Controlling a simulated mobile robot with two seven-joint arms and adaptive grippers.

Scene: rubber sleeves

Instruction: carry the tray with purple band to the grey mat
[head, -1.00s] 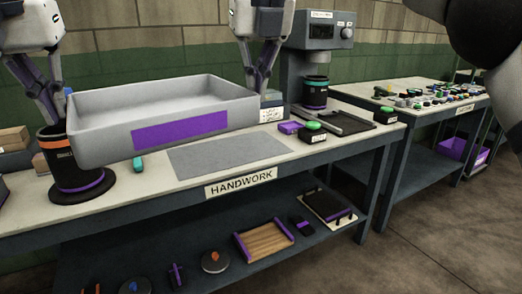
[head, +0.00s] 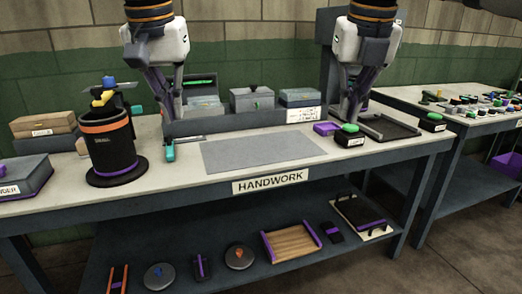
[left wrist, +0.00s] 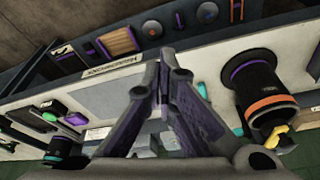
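The grey tray with the purple band is in neither view now, and I cannot tell where it is. The grey mat (head: 262,149) lies flat and bare on the bench, behind the HANDWORK label (head: 270,182). My left gripper (head: 176,116) points down behind the mat's left end. In the left wrist view its fingertips (left wrist: 160,72) meet with nothing seen between them. My right gripper (head: 350,121) points down beyond the mat's right end, near the purple block (head: 327,128). Its fingers are seen nearly edge-on, so its opening is unclear.
A dark cup with an orange band (head: 112,148) holds tools left of the mat. A teal item (head: 169,151) lies between them. A dark grey ledge (head: 240,123) and small bins (head: 252,98) stand behind the mat.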

